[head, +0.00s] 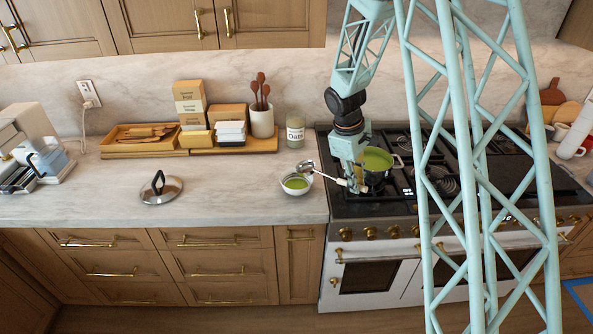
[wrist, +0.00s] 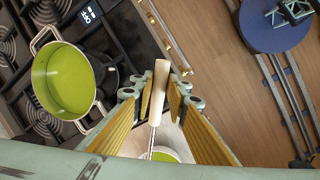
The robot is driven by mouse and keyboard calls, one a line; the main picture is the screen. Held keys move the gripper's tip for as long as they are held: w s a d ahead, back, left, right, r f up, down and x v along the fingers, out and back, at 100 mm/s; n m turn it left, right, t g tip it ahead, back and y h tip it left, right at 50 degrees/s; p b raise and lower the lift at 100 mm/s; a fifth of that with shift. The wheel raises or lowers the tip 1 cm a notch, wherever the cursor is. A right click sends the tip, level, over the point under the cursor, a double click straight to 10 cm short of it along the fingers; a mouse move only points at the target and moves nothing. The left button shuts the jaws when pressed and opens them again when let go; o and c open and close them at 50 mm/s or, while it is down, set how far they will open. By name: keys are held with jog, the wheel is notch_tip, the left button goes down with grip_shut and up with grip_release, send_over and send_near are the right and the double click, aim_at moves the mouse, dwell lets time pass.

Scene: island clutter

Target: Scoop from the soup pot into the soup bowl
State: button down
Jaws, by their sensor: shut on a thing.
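The soup pot (head: 377,166), a steel pot of green soup, stands on the stove; in the wrist view the pot (wrist: 63,80) is at the left. The white soup bowl (head: 297,190) sits on the counter near the stove edge with green soup inside; part of it (wrist: 165,155) shows at the bottom of the wrist view. My gripper (head: 354,181) is shut on the pale handle of a ladle (head: 306,167); the handle (wrist: 158,92) lies between the fingers (wrist: 160,98). The ladle's metal head is above the soup bowl's back rim. What the head holds is not clear.
A pot lid (head: 161,190) lies on the counter to the left. A utensil crock (head: 262,121), an oats jar (head: 295,131) and wooden trays (head: 140,149) with boxes stand along the wall. The counter between lid and bowl is clear.

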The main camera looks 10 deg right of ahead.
jog(key=shift+f+y+p, duration=0.35)
jog(key=shift+y+p, duration=0.05)
jog(key=shift+p, duration=0.65)
jog(key=shift+d+f, duration=0.1)
jog(key=f+p, duration=0.1)
jog(key=p, duration=0.2)
jog(key=shift+d+y, duration=0.15)
jog(key=shift+y, duration=0.15)
jog(key=shift+d+f+y+p, duration=0.2)
jog(key=shift+f+y+p, duration=0.55)
jog(key=shift+f, duration=0.2)
jog(key=shift+f+b, duration=0.3)
jog(key=shift+b, duration=0.3)
jog(key=shift+d+r, duration=0.1)
jog(key=shift+r, duration=0.1)
